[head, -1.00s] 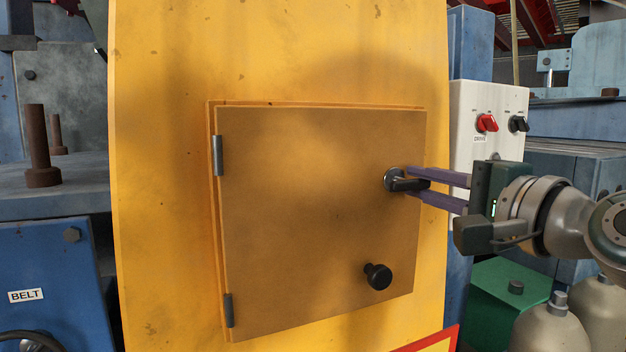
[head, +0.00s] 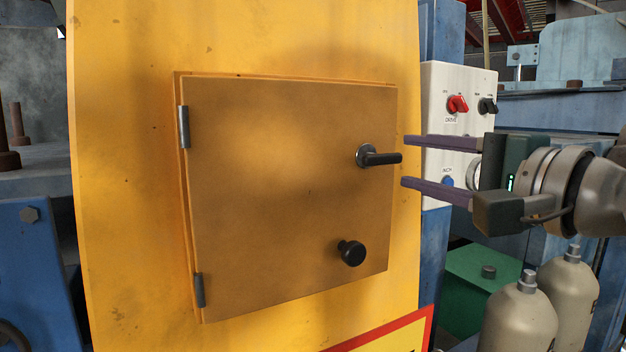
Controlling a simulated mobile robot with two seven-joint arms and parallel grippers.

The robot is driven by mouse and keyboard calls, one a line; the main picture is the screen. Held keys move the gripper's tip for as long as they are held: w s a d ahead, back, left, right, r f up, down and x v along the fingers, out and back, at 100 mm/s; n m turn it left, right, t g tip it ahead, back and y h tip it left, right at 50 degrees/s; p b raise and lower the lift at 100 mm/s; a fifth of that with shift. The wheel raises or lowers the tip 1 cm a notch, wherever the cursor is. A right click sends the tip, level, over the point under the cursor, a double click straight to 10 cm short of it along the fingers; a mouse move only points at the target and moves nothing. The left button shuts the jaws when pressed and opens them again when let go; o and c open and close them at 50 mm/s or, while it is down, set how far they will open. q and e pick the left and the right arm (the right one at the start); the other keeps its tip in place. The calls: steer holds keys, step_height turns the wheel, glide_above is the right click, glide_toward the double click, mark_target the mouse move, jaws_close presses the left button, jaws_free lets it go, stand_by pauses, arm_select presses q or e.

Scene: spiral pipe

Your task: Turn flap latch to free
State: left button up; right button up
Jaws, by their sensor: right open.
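The flap (head: 275,200) is a brown square door, closed against the yellow panel, with hinges on its left side. Its latch (head: 380,158) is a dark lever handle near the flap's right edge, and its lever points right, about horizontal. A round black knob (head: 351,252) sits below the latch. My right gripper (head: 404,161) is open and empty, just right of the lever's end. Its two purple fingers lie one above and one below the lever's height, with a visible gap to the lever in the picture. My left gripper is not in view.
The yellow panel (head: 130,200) surrounds the flap. Right of it is a white control box (head: 432,90) with a red switch (head: 457,104) and a black switch (head: 487,106), behind my right gripper. Beige bottles (head: 520,318) and a green box (head: 480,285) stand lower right.

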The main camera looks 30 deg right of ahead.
steer(key=shift+s+b, duration=1.15)
steer(key=shift+s, duration=1.65)
steer(key=s+a+f+n+g+y, duration=0.1)
steer(key=s+a+f+n+g, duration=0.1)
steer(key=a+f+n+g, duration=0.3)
steer(key=s+a+f+n+g, duration=0.1)
steer(key=s+f+n, duration=0.15)
steer(key=f, duration=0.45)
steer(key=s+a+f+n+g+y, duration=0.1)
steer(key=a+f+n+g, duration=0.25)
steer(key=f, duration=0.25)
steer(key=s+a+f+n+g+h, duration=0.1)
steer(key=s+a+f+n+g, duration=0.1)
steer(key=s+f+n+g, duration=0.3)
steer(key=s+f+n, duration=0.3)
steer(key=s+n, duration=0.1)
steer(key=s, duration=0.2)
steer(key=shift+s+a+f+h, duration=0.25)
steer(key=shift+a+f+h, duration=0.05)
steer(key=shift+f+h, duration=0.1)
